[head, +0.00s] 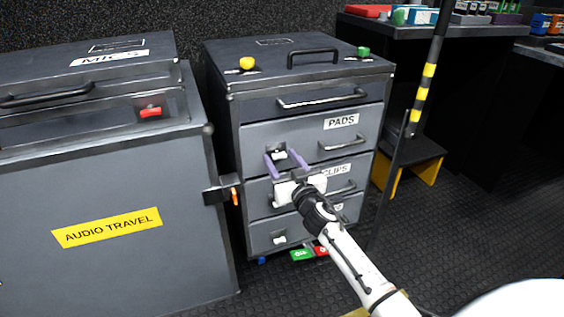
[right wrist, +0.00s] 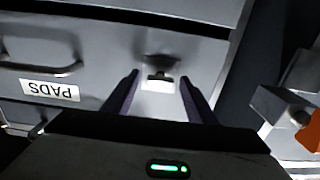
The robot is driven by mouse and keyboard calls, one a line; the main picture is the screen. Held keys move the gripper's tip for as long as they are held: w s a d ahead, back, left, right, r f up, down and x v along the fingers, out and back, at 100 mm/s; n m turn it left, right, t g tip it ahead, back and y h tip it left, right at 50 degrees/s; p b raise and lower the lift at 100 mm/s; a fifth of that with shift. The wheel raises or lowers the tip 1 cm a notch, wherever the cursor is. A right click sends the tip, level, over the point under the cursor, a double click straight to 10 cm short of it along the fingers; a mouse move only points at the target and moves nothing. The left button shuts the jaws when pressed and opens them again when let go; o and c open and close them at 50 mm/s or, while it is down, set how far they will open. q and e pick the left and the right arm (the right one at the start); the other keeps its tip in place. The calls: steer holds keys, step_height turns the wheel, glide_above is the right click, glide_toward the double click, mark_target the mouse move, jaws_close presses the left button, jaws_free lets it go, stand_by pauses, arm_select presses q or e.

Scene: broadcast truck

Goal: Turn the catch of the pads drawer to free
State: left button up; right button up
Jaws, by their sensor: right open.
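The pads drawer (head: 312,135) is a grey drawer front labelled PADS, with a bar handle at its right; it looks closed. Its catch (head: 279,154) is a small white tab in a dark recess at the drawer's left side. In the right wrist view the catch (right wrist: 158,82) shows between the finger ends, and the drawer (right wrist: 100,60) appears upside down. My right gripper (head: 283,161) is open, its two purple fingers to either side of the catch. I cannot tell whether they touch it. My left gripper is not in view.
A clips drawer (head: 350,170) and lower drawers sit below. A grey case marked AUDIO TRAVEL (head: 110,260) stands left, with a dark latch with an orange part (head: 222,194) beside the cabinet. A black-and-yellow pole (head: 426,85) stands right. Red and green pieces lie on the floor.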

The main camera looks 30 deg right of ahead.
steer(key=shift+c, duration=0.3)
steer(key=c, duration=1)
steer(key=shift+n, duration=0.4)
steer(key=n, duration=1.2)
steer(key=shift+n, duration=1.9)
